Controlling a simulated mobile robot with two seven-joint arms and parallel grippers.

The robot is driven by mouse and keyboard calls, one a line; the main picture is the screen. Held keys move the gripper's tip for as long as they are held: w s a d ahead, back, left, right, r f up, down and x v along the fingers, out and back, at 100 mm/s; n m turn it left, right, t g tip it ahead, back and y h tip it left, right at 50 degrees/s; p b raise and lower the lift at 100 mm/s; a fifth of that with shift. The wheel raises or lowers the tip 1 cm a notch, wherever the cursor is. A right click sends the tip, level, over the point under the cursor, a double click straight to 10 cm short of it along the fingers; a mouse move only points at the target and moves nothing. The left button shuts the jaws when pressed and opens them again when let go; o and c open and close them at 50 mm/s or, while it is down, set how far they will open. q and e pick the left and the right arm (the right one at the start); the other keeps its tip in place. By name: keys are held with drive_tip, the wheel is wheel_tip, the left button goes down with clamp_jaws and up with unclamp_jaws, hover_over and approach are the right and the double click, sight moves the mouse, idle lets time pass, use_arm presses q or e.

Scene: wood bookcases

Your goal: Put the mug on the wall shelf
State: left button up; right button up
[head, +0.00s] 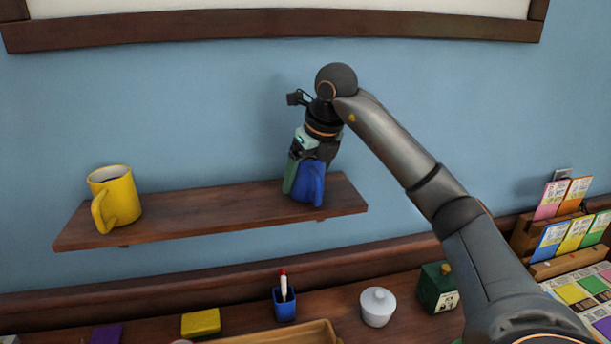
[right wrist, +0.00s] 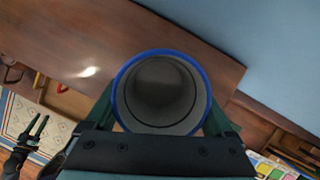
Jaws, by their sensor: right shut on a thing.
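My right gripper (head: 303,180) is shut on a blue mug (head: 309,186), pointing down over the right end of the brown wall shelf (head: 225,210). The mug looks upright, its base at or just above the board; I cannot tell if it touches. In the right wrist view the mug (right wrist: 161,92) shows its blue rim and grey inside between the two fingers. A yellow mug (head: 118,198) stands on the shelf's left end. My left gripper (right wrist: 38,126) shows small at the lower left of the right wrist view, its fingers apart and empty.
The shelf's middle is clear. Below it, a counter holds a yellow block (head: 201,322), a blue pen cup (head: 285,303), a white lidded jar (head: 378,306) and a green box (head: 438,287). A card rack (head: 560,264) stands at right. A framed board hangs above.

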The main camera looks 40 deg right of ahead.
drive_tip(key=o, duration=1.4)
drive_tip(key=v, duration=1.2)
drive_tip(key=shift+r, duration=0.1)
